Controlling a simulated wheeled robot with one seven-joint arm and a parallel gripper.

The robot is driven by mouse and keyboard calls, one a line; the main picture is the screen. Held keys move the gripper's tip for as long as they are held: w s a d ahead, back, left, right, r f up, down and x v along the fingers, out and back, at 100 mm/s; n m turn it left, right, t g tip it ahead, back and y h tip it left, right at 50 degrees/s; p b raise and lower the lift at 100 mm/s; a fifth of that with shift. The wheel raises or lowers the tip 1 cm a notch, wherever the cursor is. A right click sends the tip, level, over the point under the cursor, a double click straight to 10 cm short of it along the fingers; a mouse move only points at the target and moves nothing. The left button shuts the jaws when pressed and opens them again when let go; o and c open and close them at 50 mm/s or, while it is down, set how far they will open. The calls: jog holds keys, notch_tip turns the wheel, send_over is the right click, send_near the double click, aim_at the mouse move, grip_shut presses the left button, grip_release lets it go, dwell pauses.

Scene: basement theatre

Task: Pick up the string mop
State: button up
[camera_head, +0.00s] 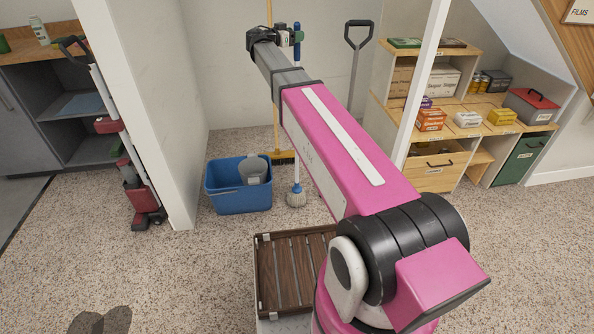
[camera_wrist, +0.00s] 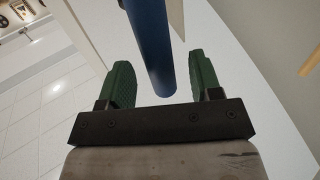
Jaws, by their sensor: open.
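The string mop (camera_head: 296,198) stands upright in the alcove in the head view. Its pale, stringy head with a blue collar is on the floor, and its blue handle rises beside my gripper (camera_head: 290,38). My arm hides part of the pole. In the wrist view, the blue handle (camera_wrist: 152,45) passes between the two green fingers of my gripper (camera_wrist: 162,78). The fingers are open, with a visible gap on each side of the handle. Whether the handle sits fully within finger reach is hard to tell.
A blue tub (camera_head: 238,197) with a grey bucket (camera_head: 255,170) stands left of the mop head. A yellow-handled broom (camera_head: 282,157) and a D-handled tool (camera_head: 357,60) stand close by. White posts, a red stick vacuum (camera_head: 138,195) and wooden shelves (camera_head: 435,172) flank the alcove.

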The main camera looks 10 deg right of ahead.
jog(key=x, duration=0.3)
jog(key=shift+w+d, duration=0.2)
jog(key=shift+d, duration=0.05)
jog(key=shift+c, duration=0.3)
grip_shut()
jog(key=shift+r, duration=0.1)
